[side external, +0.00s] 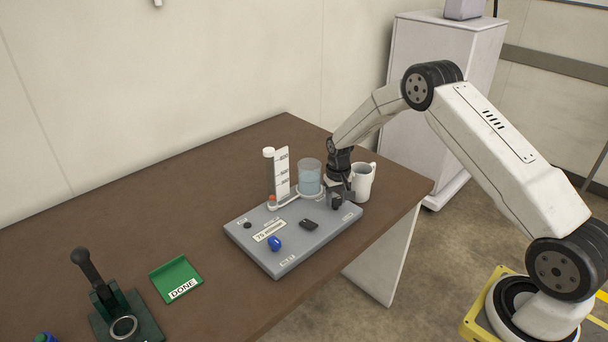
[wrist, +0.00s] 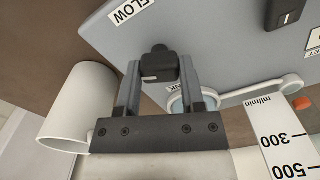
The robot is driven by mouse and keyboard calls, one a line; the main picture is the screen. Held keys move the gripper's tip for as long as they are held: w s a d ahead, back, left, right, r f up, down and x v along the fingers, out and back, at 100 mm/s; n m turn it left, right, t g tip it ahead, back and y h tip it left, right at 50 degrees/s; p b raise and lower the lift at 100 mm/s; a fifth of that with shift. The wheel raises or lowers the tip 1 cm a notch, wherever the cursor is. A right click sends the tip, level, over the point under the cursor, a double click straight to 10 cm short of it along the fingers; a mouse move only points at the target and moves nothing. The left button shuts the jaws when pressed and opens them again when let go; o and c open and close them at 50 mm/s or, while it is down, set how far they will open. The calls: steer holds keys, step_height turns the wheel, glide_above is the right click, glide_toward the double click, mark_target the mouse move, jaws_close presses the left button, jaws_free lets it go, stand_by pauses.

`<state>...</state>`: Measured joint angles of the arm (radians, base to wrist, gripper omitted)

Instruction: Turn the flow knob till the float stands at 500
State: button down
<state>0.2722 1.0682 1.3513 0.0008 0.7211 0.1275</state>
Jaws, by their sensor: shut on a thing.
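The black flow knob (wrist: 160,67) sits at the edge of the grey panel (wrist: 215,45), near the FLOW label (wrist: 131,9). My gripper (wrist: 158,72) is shut on the knob, one finger on each side; in the side view my gripper (side external: 337,196) is at the panel's back right. The flow tube (side external: 269,172) stands upright beside a white scale plate (side external: 283,168). An orange float (side external: 272,199) is low in the tube, and its orange also shows in the wrist view (wrist: 300,103), below the 300 mark. The scale reads 300 and 500 there.
A clear cup of bluish liquid (side external: 310,182) stands left of my gripper and a white mug (side external: 363,184) close on its right. A green DONE tray (side external: 170,272) and a lever device (side external: 110,304) are front left.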

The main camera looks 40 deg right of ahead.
steer(key=shift+m, duration=0.3)
steer(key=m, duration=0.4)
steer(key=shift+m, duration=2.1)
steer(key=shift+c, duration=1)
jaws_free()
steer(key=shift+r, duration=0.1)
